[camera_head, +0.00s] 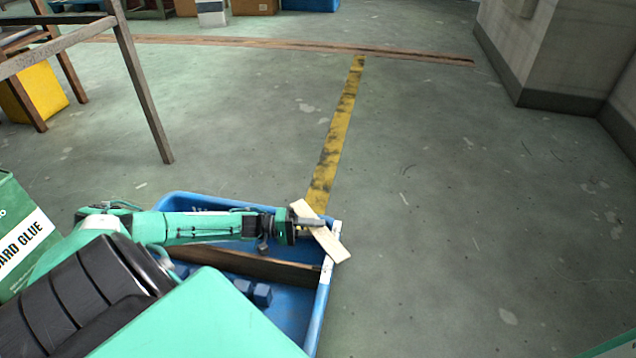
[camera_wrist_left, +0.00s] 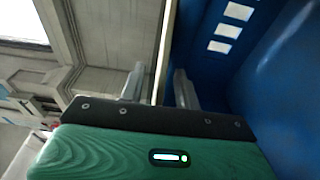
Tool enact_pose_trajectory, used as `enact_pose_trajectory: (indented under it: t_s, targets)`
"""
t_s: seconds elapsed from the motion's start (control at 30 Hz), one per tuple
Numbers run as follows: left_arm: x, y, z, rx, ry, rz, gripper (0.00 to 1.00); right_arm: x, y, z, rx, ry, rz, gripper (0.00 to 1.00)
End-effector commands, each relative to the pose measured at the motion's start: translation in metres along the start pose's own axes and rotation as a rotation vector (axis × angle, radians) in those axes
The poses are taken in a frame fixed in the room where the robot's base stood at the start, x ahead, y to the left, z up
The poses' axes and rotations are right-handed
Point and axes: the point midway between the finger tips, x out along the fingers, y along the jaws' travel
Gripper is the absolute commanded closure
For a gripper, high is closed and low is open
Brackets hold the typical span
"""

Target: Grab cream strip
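The cream strip (camera_head: 331,244) lies slantwise across the right-hand rim of the blue tray (camera_head: 318,314) in the head view. My left gripper (camera_head: 310,223) reaches it from the left, with a finger crossing the strip near its upper part. In the left wrist view the strip (camera_wrist_left: 164,50) shows as a thin pale edge between the two fingers of the left gripper (camera_wrist_left: 158,84). A gap shows on the left finger's side and a narrower one on the right. The fingers are open around the strip. My right gripper is not in view.
A brown divider (camera_head: 285,271) runs across the tray, with small blue blocks (camera_head: 262,294) beside it. A green glue box (camera_head: 22,232) stands at the left. A metal frame (camera_head: 143,90) stands behind. The floor right of the tray is clear.

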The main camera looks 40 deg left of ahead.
Motion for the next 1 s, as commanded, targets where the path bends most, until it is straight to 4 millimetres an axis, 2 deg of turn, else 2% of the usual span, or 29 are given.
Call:
enact_pose_trajectory:
  t_s: [0.03, 0.17, 0.2, 0.67, 0.87, 1.0]
  targets:
    - [0.0, 0.0, 0.0, 0.0, 0.0, 0.0, 0.71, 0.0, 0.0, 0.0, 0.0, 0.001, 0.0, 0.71]
    - [0.0, 0.0, 0.0, 0.0, 0.0, 0.0, 0.97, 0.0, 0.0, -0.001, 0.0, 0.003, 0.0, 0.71]
    - [0.0, 0.0, 0.0, -0.001, 0.0, 0.0, 1.0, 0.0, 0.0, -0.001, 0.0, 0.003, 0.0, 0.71]
    - [-0.001, 0.004, 0.0, 0.0, 0.0, 0.0, 1.0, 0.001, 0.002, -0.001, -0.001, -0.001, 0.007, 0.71]
    - [-0.001, 0.022, 0.0, 0.0, 0.0, 0.0, 1.0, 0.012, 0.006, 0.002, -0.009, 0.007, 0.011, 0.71]
    - [0.0, 0.042, 0.0, 0.0, 0.0, 0.0, 1.0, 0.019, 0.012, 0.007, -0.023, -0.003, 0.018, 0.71]
